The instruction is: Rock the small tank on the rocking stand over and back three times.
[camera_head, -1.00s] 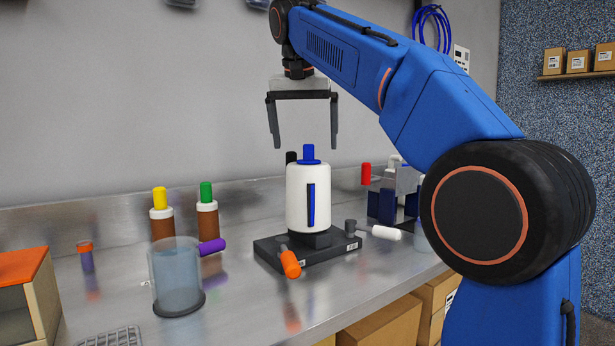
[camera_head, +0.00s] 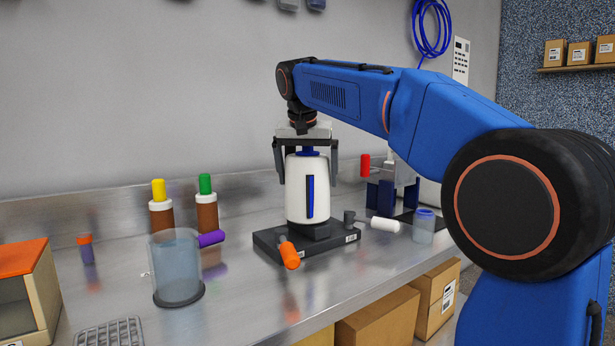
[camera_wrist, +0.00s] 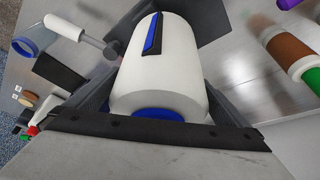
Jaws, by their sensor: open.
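The small tank (camera_head: 295,205) is white with a blue vertical strip and a blue cap. It stands on a black rocking stand (camera_head: 272,245) on the steel bench and looks upright or nearly so. My gripper (camera_head: 307,182) is above it, pointing down, with its fingers spread on either side of the tank's top. Gaps beside the tank suggest the fingers do not press on it. In the wrist view the tank (camera_wrist: 170,75) lies between the fingers, with its blue cap (camera_wrist: 155,114) near the palm.
An orange-tipped handle (camera_head: 289,256) and a white-tipped one (camera_head: 384,224) stick out near the stand. A small blue-lidded jar (camera_head: 424,228) is at right.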

